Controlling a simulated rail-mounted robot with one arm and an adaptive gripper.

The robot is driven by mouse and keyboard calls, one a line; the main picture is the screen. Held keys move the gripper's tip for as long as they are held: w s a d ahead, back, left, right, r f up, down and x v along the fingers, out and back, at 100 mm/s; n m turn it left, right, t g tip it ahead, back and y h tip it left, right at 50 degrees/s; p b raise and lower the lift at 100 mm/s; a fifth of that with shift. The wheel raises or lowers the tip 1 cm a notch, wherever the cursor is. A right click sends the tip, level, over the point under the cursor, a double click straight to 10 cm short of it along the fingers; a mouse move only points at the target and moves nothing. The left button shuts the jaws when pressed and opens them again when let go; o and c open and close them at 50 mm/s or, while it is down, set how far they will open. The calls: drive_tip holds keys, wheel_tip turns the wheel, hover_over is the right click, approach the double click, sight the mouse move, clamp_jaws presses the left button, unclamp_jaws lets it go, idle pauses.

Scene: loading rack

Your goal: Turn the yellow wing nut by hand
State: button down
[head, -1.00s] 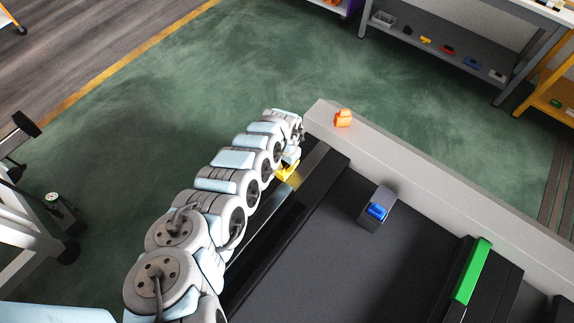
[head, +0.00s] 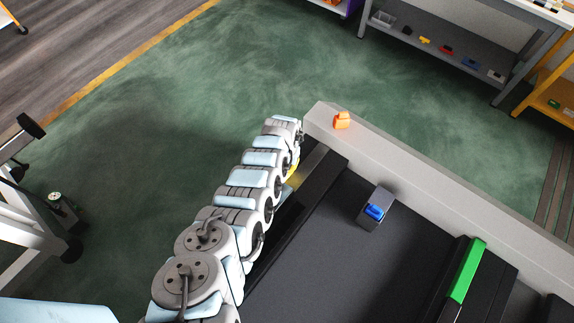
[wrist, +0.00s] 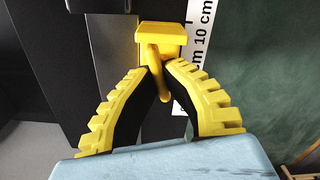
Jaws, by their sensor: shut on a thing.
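The yellow wing nut (wrist: 160,34) shows at the top middle of the wrist view, with a wide block and a narrow tab reaching down from it. My gripper (wrist: 161,68) has two yellow ridged fingers with black inner sides. Their tips are closed on the narrow tab from both sides. In the head view my arm hides most of the gripper and the nut. Only a small yellow patch (head: 293,171) shows beside the arm, and I cannot tell which of the two it is.
A white ruler strip (wrist: 199,40) runs right of the nut. In the head view, an orange part (head: 342,120) sits on the grey ledge (head: 400,158). A blue part (head: 374,211) on a dark block and a green bar (head: 467,270) lie to the right. Green floor is open beyond.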

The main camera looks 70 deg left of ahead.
drive_tip(key=shift+n, duration=0.6)
drive_tip(key=shift+s+f+n+b, duration=0.15)
drive_tip(key=shift+n+b, duration=0.3)
drive_tip(key=shift+n, duration=1.55)
drive_tip(key=n, duration=0.2)
drive_tip(key=shift+n, duration=0.3)
drive_tip(key=n, duration=0.4)
drive_tip(key=shift+s+n+p, duration=0.1)
drive_tip(key=shift+n+p, duration=0.35)
drive_tip(key=shift+n, duration=1.25)
drive_tip(key=c, duration=1.1)
unclamp_jaws()
drive_tip(key=shift+c, duration=0.2)
